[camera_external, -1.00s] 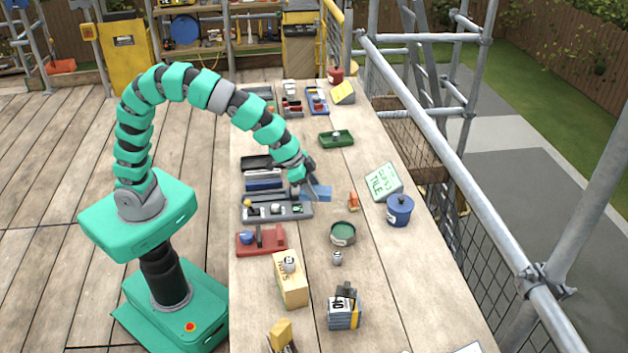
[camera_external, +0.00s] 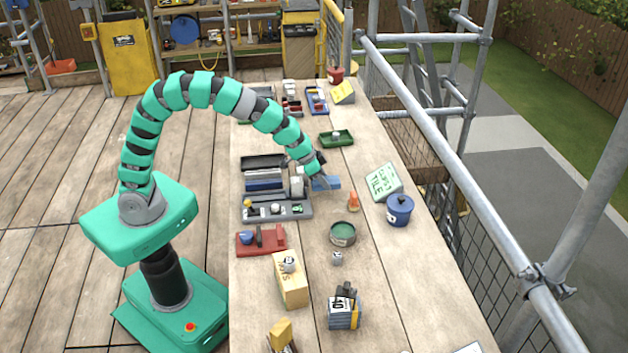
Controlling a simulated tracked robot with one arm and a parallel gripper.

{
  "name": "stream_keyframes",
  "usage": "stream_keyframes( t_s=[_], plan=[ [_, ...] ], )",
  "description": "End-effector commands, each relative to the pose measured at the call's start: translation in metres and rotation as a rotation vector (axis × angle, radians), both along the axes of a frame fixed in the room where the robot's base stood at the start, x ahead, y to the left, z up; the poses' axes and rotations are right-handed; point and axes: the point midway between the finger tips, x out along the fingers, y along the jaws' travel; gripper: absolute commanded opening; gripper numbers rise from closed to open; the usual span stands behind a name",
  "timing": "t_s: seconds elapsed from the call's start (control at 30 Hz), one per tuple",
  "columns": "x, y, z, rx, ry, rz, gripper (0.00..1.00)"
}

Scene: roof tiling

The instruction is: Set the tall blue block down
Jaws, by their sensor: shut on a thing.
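The blue block (camera_external: 327,184) is in my gripper (camera_external: 320,177), over the middle of the workbench. It lies with its long side roughly level in the picture. My gripper comes down from the upper left and is shut on it, covering part of its upper side. I cannot tell whether the block touches the bench top (camera_external: 345,270) or hangs just above it.
Left of the block stand a pale upright piece (camera_external: 297,180) and a grey tray (camera_external: 277,209). An orange piece (camera_external: 353,201), a green tile sign (camera_external: 383,182) and a blue pot (camera_external: 399,210) are to the right. A green bowl (camera_external: 342,234) sits in front.

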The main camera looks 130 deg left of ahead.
Motion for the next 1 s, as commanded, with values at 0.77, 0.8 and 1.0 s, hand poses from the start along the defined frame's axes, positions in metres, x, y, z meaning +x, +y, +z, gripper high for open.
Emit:
stream_keyframes(
  t_s=[0.77, 0.8, 1.0],
  plan=[
    [0.000, 0.000, -0.039, 0.000, -0.002, 0.000, 0.66],
    [0.000, 0.000, -0.039, 0.000, -0.002, 0.000, 0.66],
    [0.000, 0.000, -0.039, 0.000, -0.002, 0.000, 0.66]
  ],
)
